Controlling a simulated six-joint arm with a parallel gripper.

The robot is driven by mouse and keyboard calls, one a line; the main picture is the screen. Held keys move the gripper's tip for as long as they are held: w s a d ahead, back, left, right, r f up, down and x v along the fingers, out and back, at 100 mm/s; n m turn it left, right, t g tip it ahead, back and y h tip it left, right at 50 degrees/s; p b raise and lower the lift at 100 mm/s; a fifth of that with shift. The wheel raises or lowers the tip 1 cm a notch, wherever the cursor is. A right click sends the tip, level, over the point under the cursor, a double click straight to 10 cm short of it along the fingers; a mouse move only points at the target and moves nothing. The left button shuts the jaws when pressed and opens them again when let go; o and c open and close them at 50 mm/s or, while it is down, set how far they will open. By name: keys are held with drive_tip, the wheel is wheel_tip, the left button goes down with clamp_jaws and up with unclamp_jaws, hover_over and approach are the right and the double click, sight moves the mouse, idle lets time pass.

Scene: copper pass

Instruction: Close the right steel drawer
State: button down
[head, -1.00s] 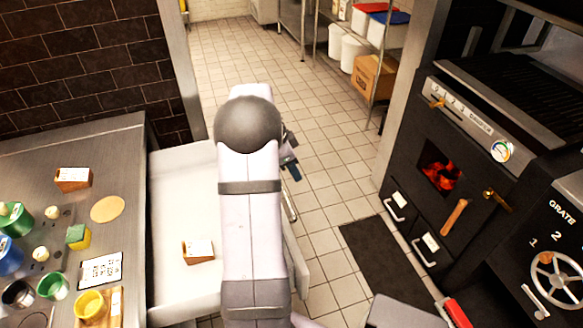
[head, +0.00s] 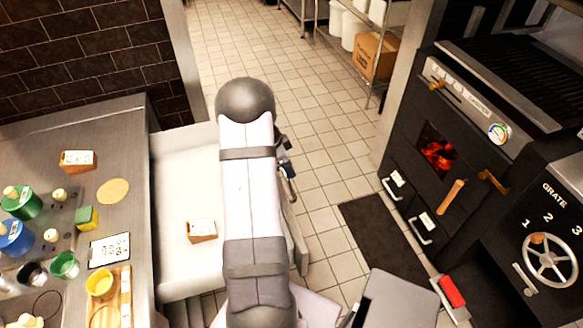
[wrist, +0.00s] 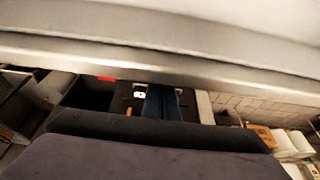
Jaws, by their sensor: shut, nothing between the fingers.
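A pale steel drawer (head: 185,180) stands pulled out from the right side of the steel counter in the head view. My arm crosses over it and hides its middle. Part of what looks like its front panel (head: 297,240) shows to the right of my arm. A small wooden block with a white card (head: 201,230) is inside the drawer. My gripper (head: 289,171) is beyond the drawer's right side, low and partly hidden by my arm. It is shut and empty. In the wrist view its dark blue fingers (wrist: 162,103) show below a wide pale steel edge (wrist: 150,62); contact cannot be told.
The steel counter (head: 125,118) at left holds jars, cups and cards. A black oven (head: 440,185) with lit coals and handles stands at right, with a dark mat (head: 380,235) before it. Tiled floor (head: 320,110) lies open between. A grey surface (head: 400,300) is at bottom right.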

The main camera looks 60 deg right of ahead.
drive_tip(key=shift+w+a+f+b, duration=0.1)
drive_tip(key=shift+w+a+b, duration=0.25)
drive_tip(key=shift+w+a, duration=0.1)
drive_tip(key=w+a+b, duration=0.6)
drive_tip(key=w+a, duration=1.7)
drive_tip(key=shift+w+a, duration=0.1)
drive_tip(key=shift+a, duration=0.05)
